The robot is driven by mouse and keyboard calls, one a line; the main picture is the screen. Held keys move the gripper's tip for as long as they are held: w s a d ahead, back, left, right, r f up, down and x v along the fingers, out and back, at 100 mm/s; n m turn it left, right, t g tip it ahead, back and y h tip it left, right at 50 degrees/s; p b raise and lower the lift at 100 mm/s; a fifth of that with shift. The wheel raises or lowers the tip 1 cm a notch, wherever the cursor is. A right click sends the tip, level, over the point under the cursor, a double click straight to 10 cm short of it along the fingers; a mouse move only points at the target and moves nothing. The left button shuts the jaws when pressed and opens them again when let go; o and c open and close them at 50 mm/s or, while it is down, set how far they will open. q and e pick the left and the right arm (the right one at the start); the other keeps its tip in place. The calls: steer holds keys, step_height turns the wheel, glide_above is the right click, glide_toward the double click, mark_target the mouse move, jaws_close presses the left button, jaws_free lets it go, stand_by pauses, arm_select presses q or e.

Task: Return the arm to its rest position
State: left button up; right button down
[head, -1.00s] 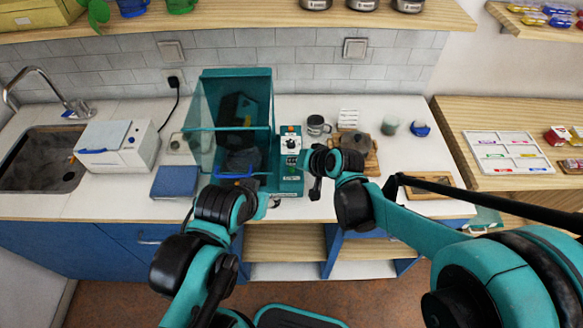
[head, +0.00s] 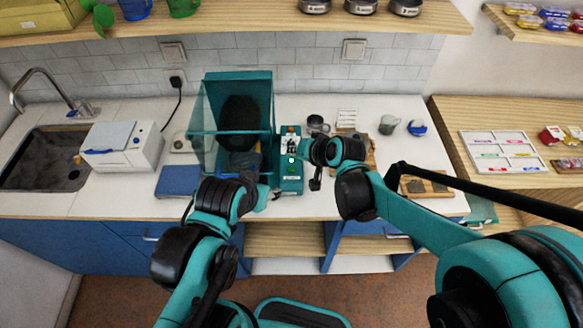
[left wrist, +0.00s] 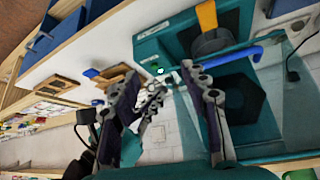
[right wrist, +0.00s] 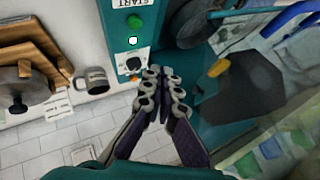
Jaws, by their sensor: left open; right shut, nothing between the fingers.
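The task names no object. My right gripper (right wrist: 160,85) has its fingertips together with nothing between them. In the right wrist view it is in front of the teal machine's control panel (right wrist: 125,40), near its black knob (right wrist: 132,65) and green button (right wrist: 134,22). In the head view my right arm reaches over that machine (head: 289,182) from the right. My left gripper (left wrist: 160,78) is open and empty, with its fingers spread. In the left wrist view the machine's blue handle (left wrist: 232,56) is beyond its right finger. In the head view the left arm ends at the machine's front.
A mug (head: 317,125) and a wooden board (head: 424,187) are on the white counter (head: 125,205). A white appliance (head: 140,153) and a blue box (head: 177,181) stand left of the machine. A sink (head: 45,158) is farther left. Shelves hang above.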

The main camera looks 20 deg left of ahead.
stand_by(0.3)
steer(key=s+d+r+t+h+b, duration=0.1)
steer(key=s+d+h+b, duration=0.15)
steer(key=d, duration=0.65)
steer(key=s+d+r+h+b, duration=0.1)
steer(key=s+d, duration=0.2)
steer(key=d, duration=0.6)
steer(key=s+d+f+m+h+b, duration=0.1)
steer(key=s+d+f+h+b, duration=0.1)
steer(key=s+d, duration=0.9)
steer(key=d+f+h, duration=0.1)
steer(key=d+f, duration=0.1)
steer(key=d, duration=0.1)
steer(key=shift+f+h+b, duration=0.15)
steer(key=shift+h+b, duration=0.2)
steer(key=shift+t, duration=0.3)
stand_by(3.8)
